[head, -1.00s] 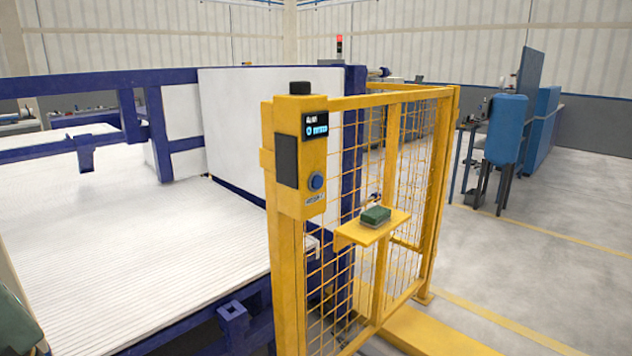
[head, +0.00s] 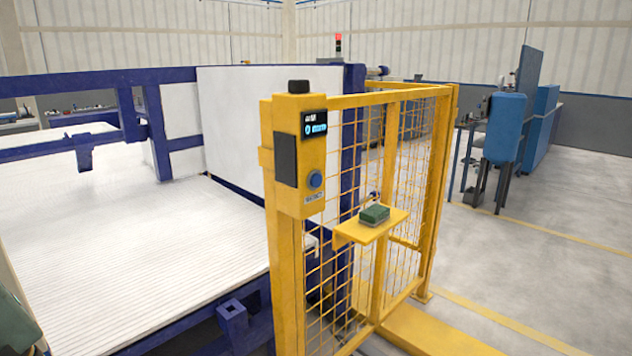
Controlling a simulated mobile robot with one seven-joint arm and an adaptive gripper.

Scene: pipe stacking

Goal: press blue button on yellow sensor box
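The yellow sensor box (head: 314,154) stands upright on top of a yellow post at the middle of the head view. The blue button (head: 315,180) is a round knob low on its front face. Above the button is a small dark display (head: 314,124) with blue and white characters. A black panel covers the box's left side and a black cap sits on top. My gripper is not in view, and nothing is touching the button.
A yellow mesh fence (head: 410,150) runs right and back from the post. A small yellow shelf (head: 349,235) on it holds a green block (head: 374,214). A large blue-framed machine with a white ribbed bed (head: 120,250) fills the left. Open floor (head: 560,220) lies to the right.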

